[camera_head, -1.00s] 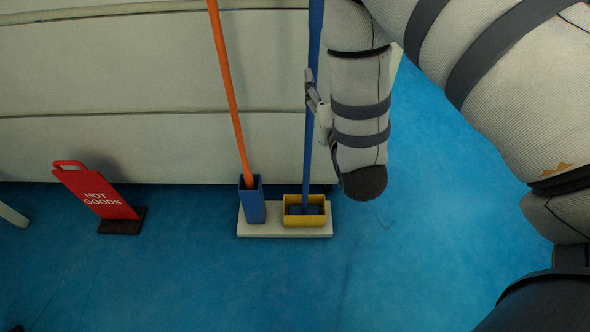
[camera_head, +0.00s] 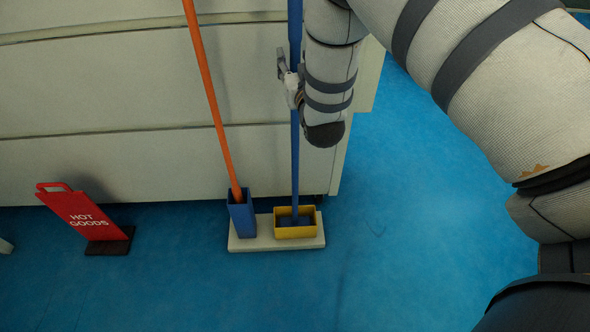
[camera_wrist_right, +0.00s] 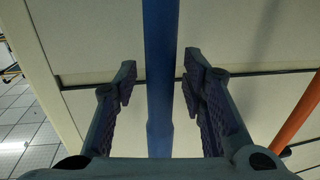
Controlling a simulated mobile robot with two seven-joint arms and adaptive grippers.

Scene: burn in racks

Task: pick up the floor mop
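The floor mop appears to be the blue pole (camera_head: 295,160), which stands nearly upright with its foot in a yellow box (camera_head: 296,232). My right gripper (camera_head: 290,84) is at the upper part of this pole. In the right wrist view the blue pole (camera_wrist_right: 160,40) runs between the two fingers of the right gripper (camera_wrist_right: 158,88). The fingers are apart, with a visible gap on each side of the pole. The mop's head is mostly hidden inside the yellow box. My left gripper is not in view.
An orange pole (camera_head: 212,100) leans in a blue holder (camera_head: 242,216) to the left, on the same pale base (camera_head: 256,243). A red "HOT GOODS" sign (camera_head: 82,214) stands further left. A pale cabinet wall (camera_head: 100,100) rises close behind. The blue floor is clear in front.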

